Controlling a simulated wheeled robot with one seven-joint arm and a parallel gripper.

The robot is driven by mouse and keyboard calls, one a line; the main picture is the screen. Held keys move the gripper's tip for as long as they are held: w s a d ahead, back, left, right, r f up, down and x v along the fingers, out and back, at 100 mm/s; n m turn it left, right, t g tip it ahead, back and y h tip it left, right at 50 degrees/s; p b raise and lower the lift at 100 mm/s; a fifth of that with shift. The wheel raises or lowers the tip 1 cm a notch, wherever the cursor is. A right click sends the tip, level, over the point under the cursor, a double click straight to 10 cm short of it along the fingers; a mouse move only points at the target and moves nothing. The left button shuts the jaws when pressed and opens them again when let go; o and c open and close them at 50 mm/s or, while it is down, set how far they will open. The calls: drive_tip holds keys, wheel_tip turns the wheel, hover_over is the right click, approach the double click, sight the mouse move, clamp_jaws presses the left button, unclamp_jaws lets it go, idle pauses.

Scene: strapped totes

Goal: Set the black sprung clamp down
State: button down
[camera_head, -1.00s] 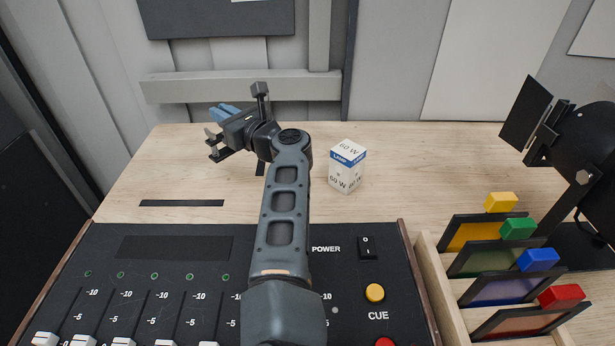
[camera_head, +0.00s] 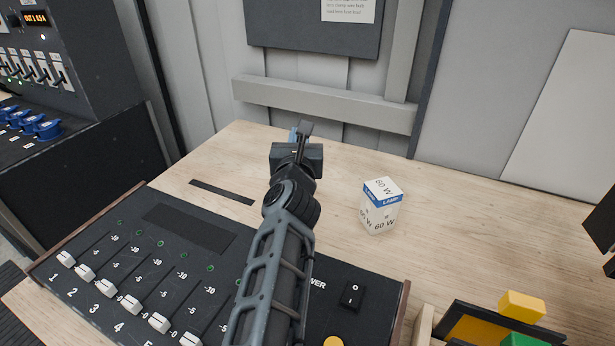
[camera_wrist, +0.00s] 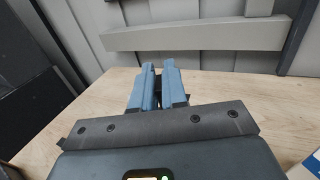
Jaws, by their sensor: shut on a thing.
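In the wrist view, the two blue fingers of my gripper (camera_wrist: 159,75) are close together, with a thin dark part of the black sprung clamp (camera_wrist: 159,88) between them. The rest of the clamp is hidden. In the head view, my gripper (camera_head: 294,132) points away over the back of the wooden bench, and only a bit of blue finger shows past its dark body. The clamp cannot be made out there behind the gripper. I cannot tell whether it touches the bench top (camera_head: 335,170).
A white and blue lamp box (camera_head: 380,206) stands on the bench right of my gripper. A flat black strip (camera_head: 221,193) lies to the left. A fader console (camera_head: 150,262) fills the front left. A grey wall rail (camera_head: 325,104) runs behind. Bench right of the box is clear.

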drive_tip(key=shift+f, duration=3.35)
drive_tip(key=shift+f, duration=0.15)
drive_tip(key=c, duration=1.2)
unclamp_jaws()
drive_tip(key=shift+o, duration=0.2)
drive_tip(key=shift+r, duration=0.25)
drive_tip(key=shift+s+a+p, duration=0.1)
drive_tip(key=shift+s+p, duration=0.25)
drive_tip(key=shift+p, duration=0.05)
drive_tip(key=s, duration=0.7)
drive_tip(key=s+p, duration=0.1)
drive_tip(key=s, duration=0.3)
drive_tip(key=shift+s+d+f, duration=0.1)
drive_tip(key=shift+s+d, duration=0.05)
drive_tip(key=shift+d, duration=0.2)
